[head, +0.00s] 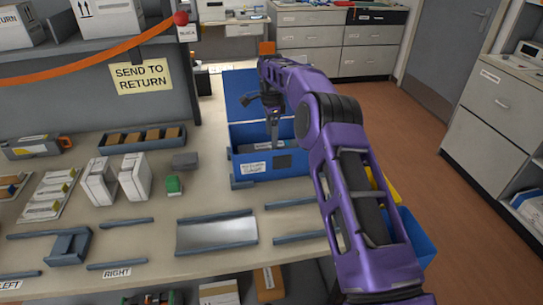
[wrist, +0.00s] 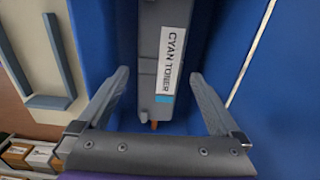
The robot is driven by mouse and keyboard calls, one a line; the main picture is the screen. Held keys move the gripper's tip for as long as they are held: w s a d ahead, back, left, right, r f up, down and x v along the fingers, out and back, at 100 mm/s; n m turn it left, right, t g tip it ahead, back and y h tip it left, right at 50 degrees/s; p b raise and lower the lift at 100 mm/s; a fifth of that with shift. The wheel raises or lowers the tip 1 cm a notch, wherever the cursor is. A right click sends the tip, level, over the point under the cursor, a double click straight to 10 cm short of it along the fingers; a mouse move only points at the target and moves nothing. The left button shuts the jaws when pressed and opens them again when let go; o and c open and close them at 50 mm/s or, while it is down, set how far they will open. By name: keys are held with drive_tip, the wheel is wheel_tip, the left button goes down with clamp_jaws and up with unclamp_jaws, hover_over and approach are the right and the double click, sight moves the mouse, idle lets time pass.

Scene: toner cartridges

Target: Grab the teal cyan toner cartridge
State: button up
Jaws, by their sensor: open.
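The cyan toner cartridge (wrist: 163,60) is a long grey body with a white "CYAN TONER" label and a small teal patch. It lies inside the blue bin (wrist: 245,120), between the spread fingers of my gripper (wrist: 160,76) in the wrist view. My gripper is open, with a finger on each side of the cartridge; I cannot tell whether either touches it. In the head view my gripper (head: 274,130) reaches down into the blue bin (head: 293,170) on the table.
Grey rails lie nearby. A shelf with a "SEND TO RETURN" sign (head: 142,76) stands at the back left.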

sight(262, 147)
wheel_tip(262, 147, down, 6)
drive_tip(key=shift+r, duration=0.1)
clamp_jaws()
idle(0.6)
